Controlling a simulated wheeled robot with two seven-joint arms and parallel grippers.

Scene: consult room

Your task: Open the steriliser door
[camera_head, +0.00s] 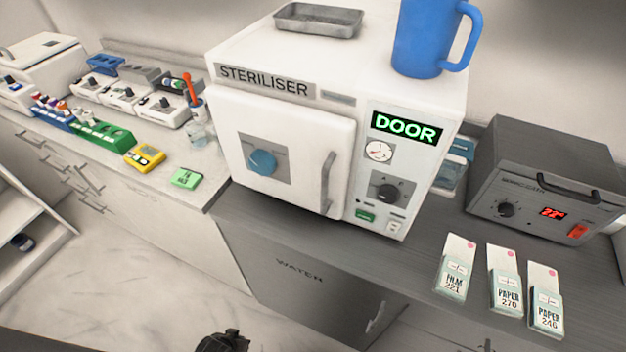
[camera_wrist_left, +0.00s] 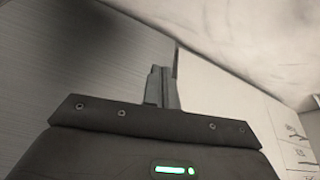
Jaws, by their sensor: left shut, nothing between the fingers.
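The white steriliser (camera_head: 225,60) stands on the dark grey counter. A lit green display (camera_head: 406,128) to the right of the door reads DOOR. In the left wrist view my left gripper (camera_wrist_left: 162,72) is shut, with nothing between its fingers. A dark part at the bottom edge of the head view is apart from the door and its handle. My right gripper is not in view.
A blue mug (camera_head: 420,38) and a metal tray (camera_head: 318,20) rest on the steriliser. A grey sealing machine (camera_head: 545,180) stands to the right, with pouch packs (camera_head: 505,280) in front. A green block (camera_head: 186,178) lies at the left counter's edge. The floor (camera_head: 150,280) in front looks clear.

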